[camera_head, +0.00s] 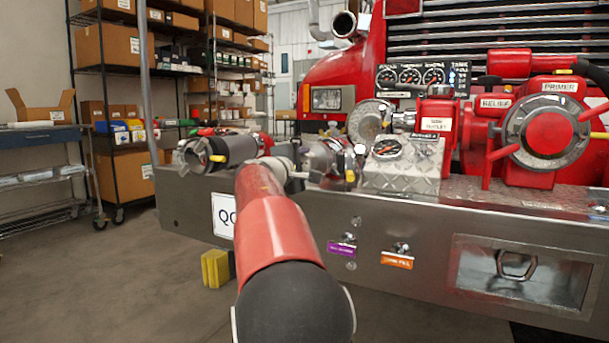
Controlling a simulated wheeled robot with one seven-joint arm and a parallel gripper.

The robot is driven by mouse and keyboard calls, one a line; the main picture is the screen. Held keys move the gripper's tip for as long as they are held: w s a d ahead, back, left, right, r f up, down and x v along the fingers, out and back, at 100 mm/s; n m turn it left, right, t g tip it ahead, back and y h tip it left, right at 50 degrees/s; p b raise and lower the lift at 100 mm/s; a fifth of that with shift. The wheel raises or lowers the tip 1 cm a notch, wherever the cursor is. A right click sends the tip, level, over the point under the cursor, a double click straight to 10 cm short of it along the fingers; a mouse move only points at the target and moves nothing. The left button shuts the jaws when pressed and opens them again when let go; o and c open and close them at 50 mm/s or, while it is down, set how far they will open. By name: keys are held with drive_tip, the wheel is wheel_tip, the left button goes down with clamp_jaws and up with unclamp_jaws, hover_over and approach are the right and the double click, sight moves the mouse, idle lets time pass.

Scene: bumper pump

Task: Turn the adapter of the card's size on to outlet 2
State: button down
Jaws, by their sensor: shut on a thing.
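My red arm reaches up from the bottom middle and hides much of its own end. My gripper (300,167) is at the bumper's top edge, shut on a metal adapter (325,158) with lugs, beside the diamond-plate box. The jaw tips are small and partly hidden. A yellow tab (350,176) shows at the adapter's right. To the left, a dark grey cylinder (238,148) with a metal coupling (197,156) lies on the bumper. A white card (224,215) on the bumper front begins "QC"; my arm covers the rest, so no size is readable. No outlet number is readable.
The steel bumper (330,213) spans the scene. The diamond-plate box (402,176) with a gauge, the red pump (545,130) and a gauge panel (424,80) stand right of my gripper. A yellow block (215,268) is below.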

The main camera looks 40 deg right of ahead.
drive_tip(key=shift+a+r+m, duration=0.15)
drive_tip(key=shift+r+m, duration=0.1)
drive_tip(key=shift+m, duration=0.05)
drive_tip(key=m, duration=0.3)
drive_tip(key=shift+w+r+m, duration=0.1)
drive_tip(key=shift+m, duration=0.3)
drive_tip(key=m, duration=0.3)
drive_tip(key=shift+m, duration=0.3)
drive_tip(key=c, duration=0.8)
unclamp_jaws()
drive_tip(key=shift+a, duration=0.1)
drive_tip(key=shift+o, duration=0.9)
drive_tip(key=shift+f, duration=0.25)
drive_tip(key=o, duration=0.4)
drive_tip(key=shift+c, duration=0.2)
